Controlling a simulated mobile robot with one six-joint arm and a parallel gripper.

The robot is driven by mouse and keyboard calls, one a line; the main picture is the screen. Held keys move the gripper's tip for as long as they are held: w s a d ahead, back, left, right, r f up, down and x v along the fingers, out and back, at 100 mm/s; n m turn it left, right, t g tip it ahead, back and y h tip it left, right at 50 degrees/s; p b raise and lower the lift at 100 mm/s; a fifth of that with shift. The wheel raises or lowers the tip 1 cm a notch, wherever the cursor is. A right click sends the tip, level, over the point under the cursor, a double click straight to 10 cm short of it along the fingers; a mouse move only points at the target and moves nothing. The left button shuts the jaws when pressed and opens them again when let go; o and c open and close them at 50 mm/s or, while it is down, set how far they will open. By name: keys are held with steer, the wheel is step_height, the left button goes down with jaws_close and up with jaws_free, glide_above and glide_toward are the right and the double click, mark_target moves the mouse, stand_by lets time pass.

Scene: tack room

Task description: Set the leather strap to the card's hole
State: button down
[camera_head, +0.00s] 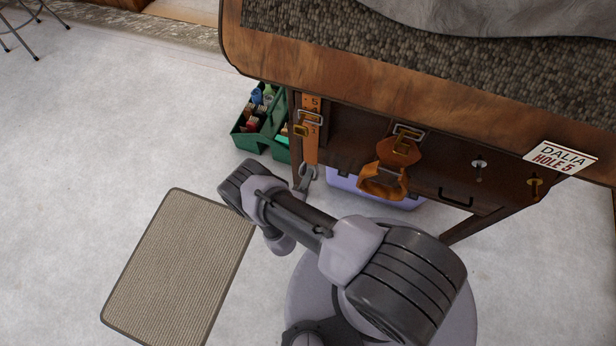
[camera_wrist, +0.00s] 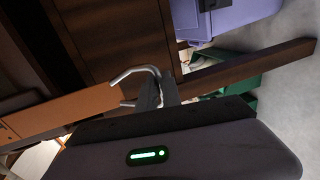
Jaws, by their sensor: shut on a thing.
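The orange-brown leather strap (camera_head: 312,147) hangs down the left front of the wooden bench, with printed numbers, a 5 near its top. A metal buckle (camera_head: 309,118) sits across it below the 5; which hole its prong is in is too small to tell. My gripper (camera_head: 305,178) is at the strap's lower end. In the wrist view, my gripper (camera_wrist: 160,92) is shut on a curved metal loop (camera_wrist: 137,72) at the end of the strap (camera_wrist: 75,109). The card (camera_head: 560,158) at right reads "DALIA HOLE 5".
A second leather piece with a buckle (camera_head: 400,150) hangs at the bench's middle. Two knobs (camera_head: 479,165) (camera_head: 535,184) and a dark handle (camera_head: 456,198) are to its right. A green caddy (camera_head: 262,143) and lilac box (camera_head: 345,184) stand below. A mat (camera_head: 180,265) lies on open floor.

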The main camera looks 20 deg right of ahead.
stand_by(0.3)
steer(key=shift+f, duration=1.65)
steer(key=c, duration=1.5)
jaws_free()
steer(key=shift+c, duration=0.2)
steer(key=shift+s+a, duration=0.1)
steer(key=p+v, duration=0.3)
steer(key=v, duration=1.4)
steer(key=shift+s+r, duration=0.1)
steer(key=shift+s, duration=0.05)
